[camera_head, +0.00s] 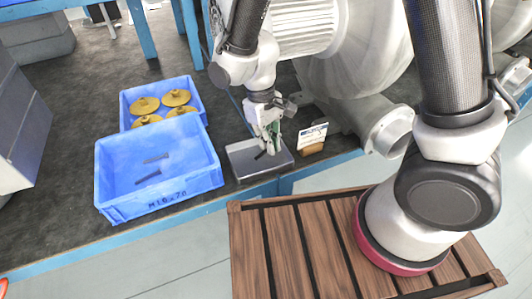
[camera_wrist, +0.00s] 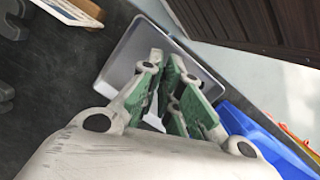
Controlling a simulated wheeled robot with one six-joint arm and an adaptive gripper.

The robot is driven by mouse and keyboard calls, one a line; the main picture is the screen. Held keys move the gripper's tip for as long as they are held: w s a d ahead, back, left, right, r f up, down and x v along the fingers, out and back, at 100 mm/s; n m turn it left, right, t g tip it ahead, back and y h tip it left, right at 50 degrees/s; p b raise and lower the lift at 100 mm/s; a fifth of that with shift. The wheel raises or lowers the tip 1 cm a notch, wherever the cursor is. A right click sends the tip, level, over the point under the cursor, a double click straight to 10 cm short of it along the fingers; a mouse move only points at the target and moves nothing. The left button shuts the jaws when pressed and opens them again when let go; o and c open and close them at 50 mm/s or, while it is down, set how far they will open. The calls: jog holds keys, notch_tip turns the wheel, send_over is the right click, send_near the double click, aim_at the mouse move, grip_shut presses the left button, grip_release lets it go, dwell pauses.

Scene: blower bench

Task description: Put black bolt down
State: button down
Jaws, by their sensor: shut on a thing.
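My gripper (camera_head: 270,142) is shut on the black bolt (camera_head: 261,154), which shows as a small dark piece just below the fingertips. The gripper points down over a shallow grey metal tray (camera_head: 239,167) at the front edge of the bench. I cannot tell whether the bolt touches the tray floor. In the wrist view, the green-padded fingers of my gripper (camera_wrist: 170,82) reach over the tray (camera_wrist: 122,62), and the bolt is mostly hidden between them.
A blue bin (camera_head: 160,200) marked M16x70 holds two dark bolts (camera_head: 148,177), left of the tray. Behind it, a smaller blue bin (camera_head: 152,88) holds several yellow flanged parts (camera_head: 176,97). A small sign (camera_head: 312,136) stands right of the tray, near the large pale blower (camera_head: 355,70).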

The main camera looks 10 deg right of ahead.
aim_at(270, 165)
jog(key=shift+f, duration=2.75)
jog(key=shift+f, duration=0.1)
jog(key=shift+f, duration=0.1)
jog(key=c, duration=1.9)
grip_release()
notch_tip(270, 165, up, 12)
jog(key=w+a, duration=0.1)
jog(key=shift+w+a, duration=0.15)
